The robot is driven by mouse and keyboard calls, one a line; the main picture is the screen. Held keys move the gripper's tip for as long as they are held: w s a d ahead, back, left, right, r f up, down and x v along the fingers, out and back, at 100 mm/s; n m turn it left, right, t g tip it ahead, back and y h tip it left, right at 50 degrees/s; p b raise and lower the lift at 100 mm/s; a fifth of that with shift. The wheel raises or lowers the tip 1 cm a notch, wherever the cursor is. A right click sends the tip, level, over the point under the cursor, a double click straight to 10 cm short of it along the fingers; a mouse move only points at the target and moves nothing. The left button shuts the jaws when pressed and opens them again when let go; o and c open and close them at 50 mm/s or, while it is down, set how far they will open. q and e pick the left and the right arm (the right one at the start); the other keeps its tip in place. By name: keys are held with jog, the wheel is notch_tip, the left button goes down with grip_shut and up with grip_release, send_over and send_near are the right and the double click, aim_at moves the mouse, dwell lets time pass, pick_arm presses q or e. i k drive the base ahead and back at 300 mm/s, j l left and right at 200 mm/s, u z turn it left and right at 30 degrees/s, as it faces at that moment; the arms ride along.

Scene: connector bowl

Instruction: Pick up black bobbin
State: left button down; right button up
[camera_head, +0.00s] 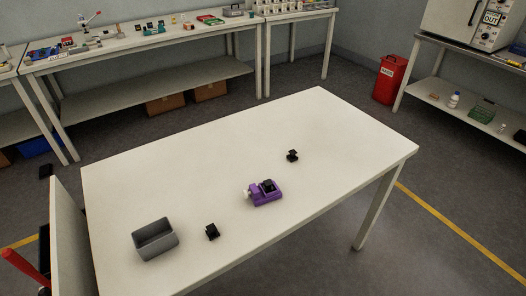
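Two small black objects stand on the white table (150,180). One black object (292,156) is toward the back right. The other black object (212,231) is near the front edge, just right of a grey bin. Both are too small to tell which is the bobbin. A purple device (264,197) with a white knob on its left side and a black part on top sits between them. Neither of my grippers is in view.
The grey open bin (155,239) stands at the table's front left and looks empty. The rest of the tabletop is clear. Cluttered workbenches (140,50) line the back wall. A red container (390,79) stands on the floor beside a shelf at the right.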

aim_at(267, 186)
jog(key=i+l+u, duration=0.3)
jog(key=l+u, duration=0.25)
jog(key=i+l+u, duration=0.15)
jog(key=l+u, duration=0.15)
